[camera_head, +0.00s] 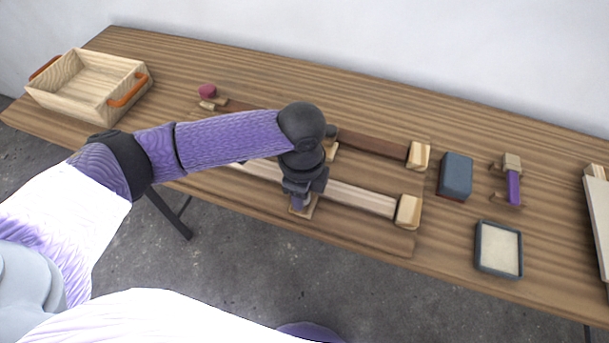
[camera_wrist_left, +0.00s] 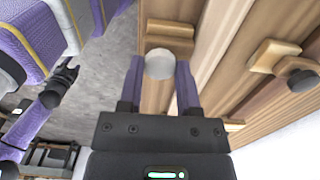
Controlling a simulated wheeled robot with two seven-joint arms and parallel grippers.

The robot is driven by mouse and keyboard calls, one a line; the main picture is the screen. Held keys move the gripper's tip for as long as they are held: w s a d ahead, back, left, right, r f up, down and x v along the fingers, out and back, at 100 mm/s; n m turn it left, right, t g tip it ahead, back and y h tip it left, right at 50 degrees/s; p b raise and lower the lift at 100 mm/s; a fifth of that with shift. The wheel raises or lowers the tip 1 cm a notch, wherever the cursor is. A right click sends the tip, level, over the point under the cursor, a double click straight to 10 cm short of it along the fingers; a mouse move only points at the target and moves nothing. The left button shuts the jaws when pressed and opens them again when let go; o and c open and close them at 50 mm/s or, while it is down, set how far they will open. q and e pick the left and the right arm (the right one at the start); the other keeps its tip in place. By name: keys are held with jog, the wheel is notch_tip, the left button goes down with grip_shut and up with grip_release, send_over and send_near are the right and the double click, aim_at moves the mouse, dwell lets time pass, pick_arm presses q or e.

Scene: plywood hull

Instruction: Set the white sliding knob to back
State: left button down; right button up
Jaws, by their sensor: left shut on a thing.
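The white knob (camera_wrist_left: 160,64) is round and sits between the purple fingers of my left gripper (camera_wrist_left: 160,84) in the left wrist view. My left gripper is shut on it. In the head view my left gripper (camera_head: 303,200) points down at the pale front rail (camera_head: 360,197) and hides the knob. A wooden block (camera_head: 310,211) shows just under the fingers. A dark gripper on a purple arm, my right one (camera_wrist_left: 66,76), shows small at the left of the left wrist view; its jaw opening is unclear.
A dark brown rail (camera_head: 375,142) runs behind the pale one, both with wooden end blocks. A dark round knob (camera_wrist_left: 303,80) stands on another wooden block. To the right are a blue block (camera_head: 456,173) and a framed pad (camera_head: 499,249). A wooden tray (camera_head: 70,98) stands far left.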

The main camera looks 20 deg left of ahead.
pick_arm(q)
jog(key=shift+c, duration=1.5)
grip_release()
notch_tip(320, 180, up, 10)
jog(key=p, duration=0.3)
jog(key=shift+d+f, duration=0.1)
